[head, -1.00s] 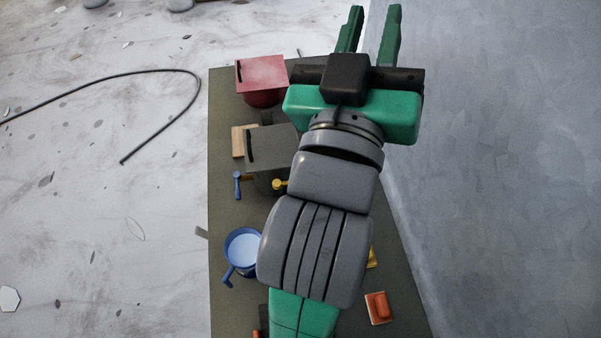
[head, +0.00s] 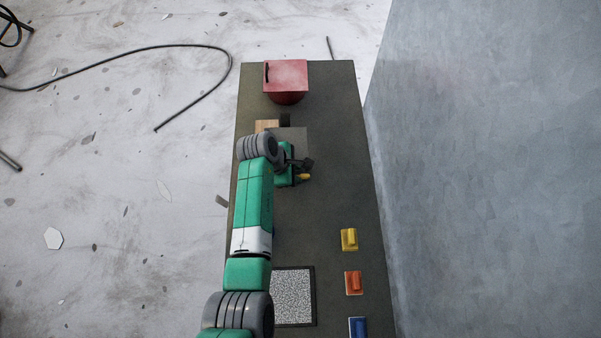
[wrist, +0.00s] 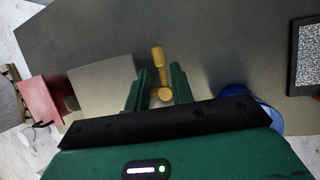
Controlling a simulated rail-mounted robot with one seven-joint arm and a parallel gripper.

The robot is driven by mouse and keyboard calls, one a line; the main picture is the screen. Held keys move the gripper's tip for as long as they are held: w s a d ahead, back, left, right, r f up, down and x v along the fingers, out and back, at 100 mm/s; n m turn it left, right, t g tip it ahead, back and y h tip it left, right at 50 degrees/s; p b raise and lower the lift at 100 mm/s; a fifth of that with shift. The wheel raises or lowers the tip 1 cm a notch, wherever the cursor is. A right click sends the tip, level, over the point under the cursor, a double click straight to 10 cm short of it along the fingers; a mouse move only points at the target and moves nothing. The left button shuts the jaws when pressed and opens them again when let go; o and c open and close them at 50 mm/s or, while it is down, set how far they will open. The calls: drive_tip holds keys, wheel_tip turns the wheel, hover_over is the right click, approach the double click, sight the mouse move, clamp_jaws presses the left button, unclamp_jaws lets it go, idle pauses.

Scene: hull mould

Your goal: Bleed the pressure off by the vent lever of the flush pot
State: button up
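A grey, square-lidded pot (head: 290,138) stands on the dark bench, partly hidden by my arm in the head view. It shows left of the fingers in the wrist view (wrist: 100,85). A yellow lever (head: 304,177) with a round hub is at its near side. In the wrist view the yellow lever (wrist: 158,57) points up the picture between my fingers. My gripper (wrist: 161,73) is open, with a finger on each side of the lever and gaps visible. Contact cannot be told. The pot's blue lever is hidden now. I see no label naming the vent lever.
A red pot (head: 286,80) stands at the bench's far end, a wooden block (head: 267,126) beside the grey pot. A blue bucket (wrist: 238,98) is right of my gripper. Yellow (head: 349,240), orange (head: 354,283) and blue (head: 358,327) floats line the right edge. A speckled panel (head: 292,297) lies nearer.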

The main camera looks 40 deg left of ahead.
drive_tip(key=shift+x, duration=1.4)
drive_tip(key=shift+c, duration=0.4)
clamp_jaws()
drive_tip(key=shift+w, duration=0.1)
